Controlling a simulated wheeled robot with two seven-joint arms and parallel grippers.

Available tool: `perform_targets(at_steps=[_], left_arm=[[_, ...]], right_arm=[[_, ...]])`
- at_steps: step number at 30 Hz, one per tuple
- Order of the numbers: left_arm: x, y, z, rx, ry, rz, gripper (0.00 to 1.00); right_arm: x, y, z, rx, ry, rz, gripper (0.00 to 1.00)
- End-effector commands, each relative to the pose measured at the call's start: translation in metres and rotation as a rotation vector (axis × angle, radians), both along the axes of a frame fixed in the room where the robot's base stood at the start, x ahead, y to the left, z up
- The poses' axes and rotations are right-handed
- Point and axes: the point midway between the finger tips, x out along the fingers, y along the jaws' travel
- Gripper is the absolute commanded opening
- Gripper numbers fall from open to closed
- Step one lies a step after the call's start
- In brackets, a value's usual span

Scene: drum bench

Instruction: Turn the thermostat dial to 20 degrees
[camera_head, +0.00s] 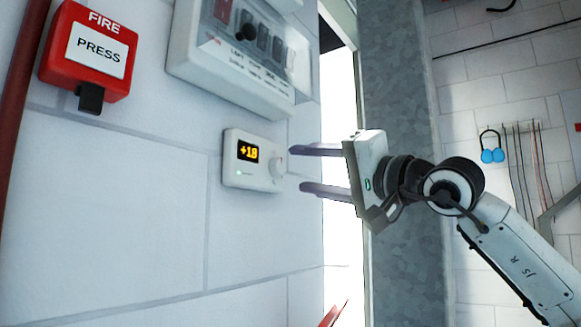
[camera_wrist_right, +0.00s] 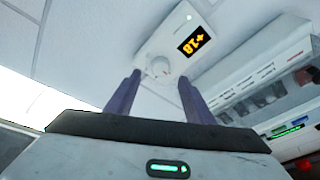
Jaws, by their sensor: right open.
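The white thermostat (camera_head: 252,176) is mounted on the white block wall and its display reads +18 in orange digits. Its round dial (camera_head: 279,164) sticks out at the right end of the case. My right gripper (camera_head: 296,169) is open, with its two dark fingers pointing left toward the dial, one above and one below its level. In the right wrist view, the thermostat (camera_wrist_right: 168,50) and its dial (camera_wrist_right: 159,67) show ahead, with the dial between the lines of the two fingers (camera_wrist_right: 157,82). The fingers look apart from the dial. My left gripper is out of view.
A white switch box (camera_head: 235,60) with a clear cover is on the wall above the thermostat. A red fire call point (camera_head: 90,52) is at the upper left. A bright opening and a grey column (camera_head: 395,80) stand behind my right arm. The wall below the thermostat is bare.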

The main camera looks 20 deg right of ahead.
Motion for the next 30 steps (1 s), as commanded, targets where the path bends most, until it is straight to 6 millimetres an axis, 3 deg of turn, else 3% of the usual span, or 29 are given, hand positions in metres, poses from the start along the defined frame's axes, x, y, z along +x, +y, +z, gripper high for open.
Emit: perform_targets(at_steps=[3,9,20,27,30], left_arm=[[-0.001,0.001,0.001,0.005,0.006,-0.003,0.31],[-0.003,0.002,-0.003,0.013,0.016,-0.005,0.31],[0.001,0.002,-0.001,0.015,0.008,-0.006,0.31],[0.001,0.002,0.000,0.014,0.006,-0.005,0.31],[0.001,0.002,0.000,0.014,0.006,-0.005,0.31]], right_arm=[[0.019,0.011,0.006,0.001,0.003,0.003,0.48],[0.038,0.020,0.011,0.002,0.001,0.002,0.48],[0.043,0.023,0.011,0.002,0.000,0.002,0.48],[0.043,0.022,0.010,0.003,0.000,0.003,0.08],[0.042,0.022,0.011,0.004,0.001,0.003,0.08]])
